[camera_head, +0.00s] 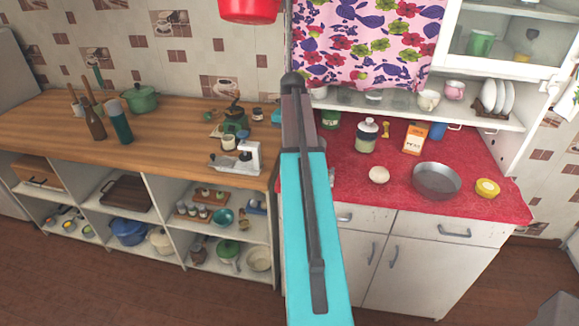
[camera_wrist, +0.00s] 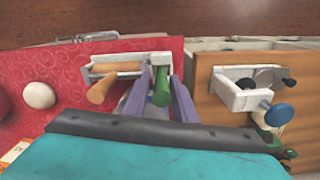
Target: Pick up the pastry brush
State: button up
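A white-walled holder (camera_wrist: 172,74) in the wrist view has handle-like things in it: a tan wooden one (camera_wrist: 101,92), another wooden one lying across (camera_wrist: 118,67), and a green one (camera_wrist: 161,90). I cannot tell which is the pastry brush, as no bristles show. My gripper (camera_wrist: 159,84) has its two purple fingers apart, on either side of the green handle. Narrow gaps seem to show between it and the fingers, so it looks open. In the head view my teal arm hides the gripper and the holder.
The red oilcloth (camera_head: 340,180) carries a grey pan (camera_head: 437,180), a pale round thing (camera_head: 379,175), a jar (camera_head: 366,136) and a carton (camera_head: 414,137). The wooden counter (camera_head: 60,125) carries a white appliance (camera_head: 240,158) near its right end, close to my arm. A shelf (camera_head: 470,117) overhangs the back.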

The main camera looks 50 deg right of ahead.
jog(key=shift+f+b, duration=0.75)
jog(key=shift+f, duration=0.6)
grip_shut()
